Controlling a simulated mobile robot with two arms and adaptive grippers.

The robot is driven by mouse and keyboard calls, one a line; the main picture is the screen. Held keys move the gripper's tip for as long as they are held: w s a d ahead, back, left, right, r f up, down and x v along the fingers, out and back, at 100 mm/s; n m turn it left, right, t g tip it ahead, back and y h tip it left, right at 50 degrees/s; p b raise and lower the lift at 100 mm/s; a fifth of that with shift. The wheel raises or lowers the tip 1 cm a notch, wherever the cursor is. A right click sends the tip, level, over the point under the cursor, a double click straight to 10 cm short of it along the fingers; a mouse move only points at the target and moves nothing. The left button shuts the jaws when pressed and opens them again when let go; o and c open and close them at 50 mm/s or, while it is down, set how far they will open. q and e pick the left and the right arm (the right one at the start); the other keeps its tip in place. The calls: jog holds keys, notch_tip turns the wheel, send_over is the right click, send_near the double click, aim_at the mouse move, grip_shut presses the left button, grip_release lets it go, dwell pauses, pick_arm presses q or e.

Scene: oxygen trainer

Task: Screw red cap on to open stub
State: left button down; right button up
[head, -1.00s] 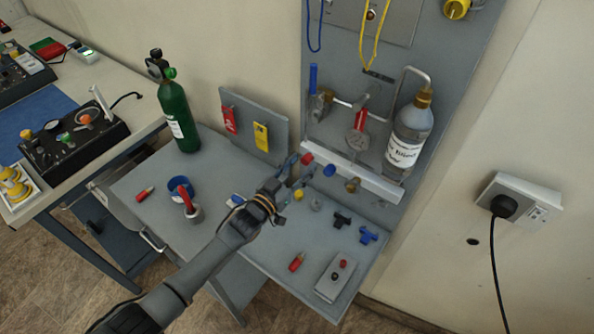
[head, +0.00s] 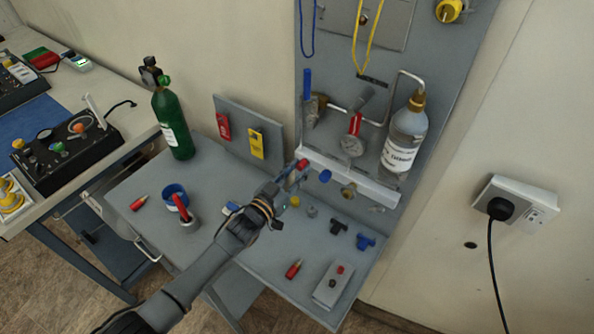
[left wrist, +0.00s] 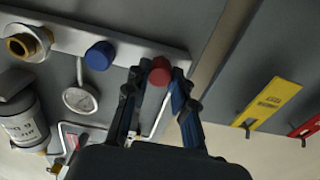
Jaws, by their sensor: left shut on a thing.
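My left gripper (head: 299,168) is shut on the red cap (head: 302,163), at the left end of the pale rail (head: 370,187). In the left wrist view the red cap (left wrist: 160,71) sits between the fingertips (left wrist: 157,80). Whatever lies behind the cap is hidden. A brass stub (head: 348,190) with no cap sticks out further right along the rail; its open end shows in the left wrist view (left wrist: 20,45). A blue cap (head: 326,176) sits on the rail between the two. My right gripper is not in view.
A pressure gauge (head: 352,146) and a clear bottle (head: 404,140) are mounted above the rail. The grey table (head: 265,262) below holds a blue cup (head: 175,195), black and blue fittings and a small switch box (head: 333,288). A green cylinder (head: 172,122) stands behind.

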pick_arm(q)
jog(key=m, duration=0.3)
jog(key=shift+f+m+b, duration=0.1)
jog(key=shift+m+b, duration=0.45)
jog(key=shift+m, duration=1.25)
jog(key=shift+m+b, duration=0.55)
jog(key=shift+m, duration=1.15)
jog(key=m+b, duration=0.1)
jog(key=m, duration=0.1)
jog(key=shift+m, duration=0.8)
